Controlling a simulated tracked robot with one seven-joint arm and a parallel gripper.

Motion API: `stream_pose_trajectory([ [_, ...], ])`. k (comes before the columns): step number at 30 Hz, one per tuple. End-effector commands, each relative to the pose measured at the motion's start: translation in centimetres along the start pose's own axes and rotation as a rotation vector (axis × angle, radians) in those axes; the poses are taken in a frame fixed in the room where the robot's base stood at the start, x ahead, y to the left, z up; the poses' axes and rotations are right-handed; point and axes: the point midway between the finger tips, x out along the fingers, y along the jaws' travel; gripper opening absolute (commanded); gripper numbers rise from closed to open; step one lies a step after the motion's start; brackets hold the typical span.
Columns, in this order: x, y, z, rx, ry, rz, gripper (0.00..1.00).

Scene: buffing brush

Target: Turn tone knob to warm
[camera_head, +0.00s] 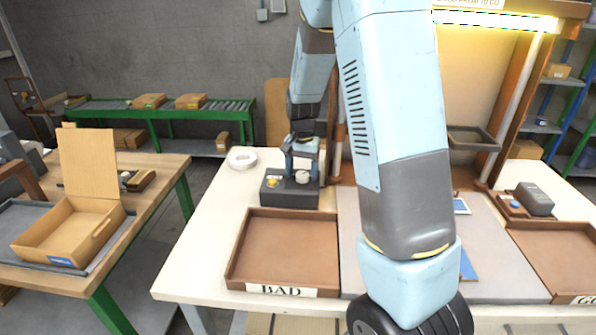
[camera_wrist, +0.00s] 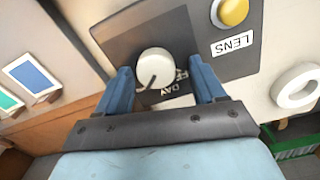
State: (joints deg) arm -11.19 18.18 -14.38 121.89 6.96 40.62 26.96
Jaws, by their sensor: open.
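The white round knob (camera_wrist: 155,68) sits on the dark control box (camera_head: 275,195) on the white bench. In the wrist view a short dark mark on the knob points toward the lower left of the picture. A label reading "DAY" is printed beside the knob, with more lettering partly hidden; I see no readable "warm" label. My gripper (camera_wrist: 161,72) is open, its two blue fingers on either side of the knob with gaps showing. In the head view my gripper (camera_head: 302,165) is down over the box at the knob (camera_head: 302,177).
A yellow button (camera_wrist: 233,12) labelled "LENS" is on the same box. A white ring (camera_head: 242,157) lies behind it to the left. The brown "BAD" tray (camera_head: 236,262) is in front.

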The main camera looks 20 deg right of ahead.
Motion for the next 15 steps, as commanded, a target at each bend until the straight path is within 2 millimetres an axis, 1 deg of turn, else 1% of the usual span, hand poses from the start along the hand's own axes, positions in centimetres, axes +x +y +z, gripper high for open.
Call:
stream_pose_trajectory([
  [5, -0.2, 0.1, -0.1, 0.001, 0.001, 0.0, 0.69],
  [8, -1.1, 0.0, -0.1, 0.001, 0.002, -0.001, 0.69],
  [11, -2.6, 0.0, -0.2, 0.0, 0.003, -0.002, 0.69],
  [15, -5.3, -0.1, -0.2, 0.0, 0.004, -0.002, 0.69],
])
